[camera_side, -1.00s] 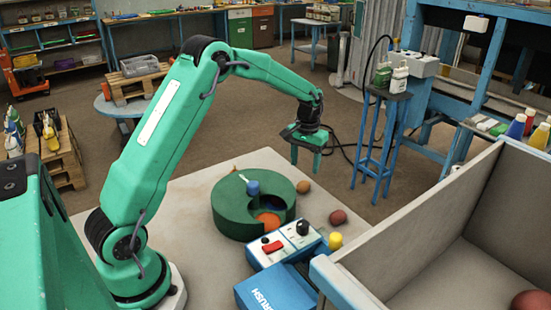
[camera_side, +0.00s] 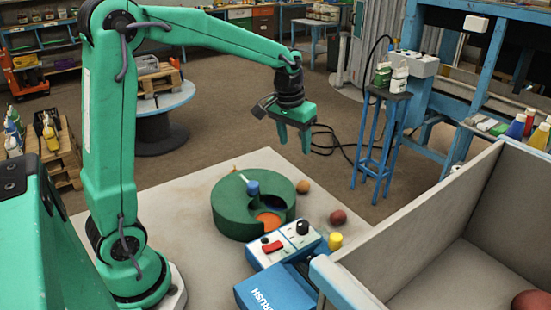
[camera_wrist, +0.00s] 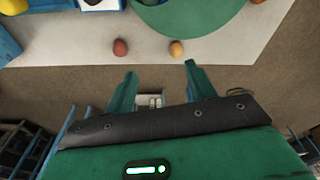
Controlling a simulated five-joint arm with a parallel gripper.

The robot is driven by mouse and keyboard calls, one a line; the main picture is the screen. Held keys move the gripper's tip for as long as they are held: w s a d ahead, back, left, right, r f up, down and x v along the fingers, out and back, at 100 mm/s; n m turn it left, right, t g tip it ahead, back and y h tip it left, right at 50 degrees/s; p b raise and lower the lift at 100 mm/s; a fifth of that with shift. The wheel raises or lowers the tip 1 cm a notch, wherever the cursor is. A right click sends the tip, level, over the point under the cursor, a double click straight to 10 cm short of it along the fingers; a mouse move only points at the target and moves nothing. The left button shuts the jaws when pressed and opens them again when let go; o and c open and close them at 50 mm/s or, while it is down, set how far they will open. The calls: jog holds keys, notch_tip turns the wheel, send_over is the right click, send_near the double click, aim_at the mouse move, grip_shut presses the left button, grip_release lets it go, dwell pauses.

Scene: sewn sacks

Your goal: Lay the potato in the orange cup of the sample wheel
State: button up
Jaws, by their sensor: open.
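The sample wheel (camera_side: 228,217) is a thick green drum with a blue knob on top, standing on the pale board. Its cut-out shows the orange cup (camera_side: 268,221), partly hidden by the rim. A tan-brown lump, which looks like the potato (camera_side: 303,187), lies on the board just right of the wheel. It also shows in the wrist view (camera_wrist: 176,48), past my fingertips. My gripper (camera_side: 294,143) is open and empty, raised above and behind the potato, fingers pointing down. In the wrist view my gripper (camera_wrist: 160,70) has its fingers apart with nothing between them.
A reddish lump (camera_side: 338,217) and a yellow knob-like piece (camera_side: 335,240) are right of the wheel. A blue-and-white control box (camera_side: 285,244) stands in front of it. A large grey bin (camera_side: 425,235) fills the right front. A blue stool (camera_side: 378,150) stands behind.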

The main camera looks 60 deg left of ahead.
jog(key=s+d+r+m+t, duration=0.1)
jog(key=s+d+r+t, duration=0.1)
jog(key=s, duration=0.8)
jog(key=s+d+r+m+t, duration=0.1)
jog(key=s+d, duration=0.3)
jog(key=s, duration=0.7)
jog(key=shift+r+m+t, duration=0.4)
jog(key=shift+r, duration=0.1)
jog(key=shift+o, duration=0.7)
jog(key=shift+d, duration=0.1)
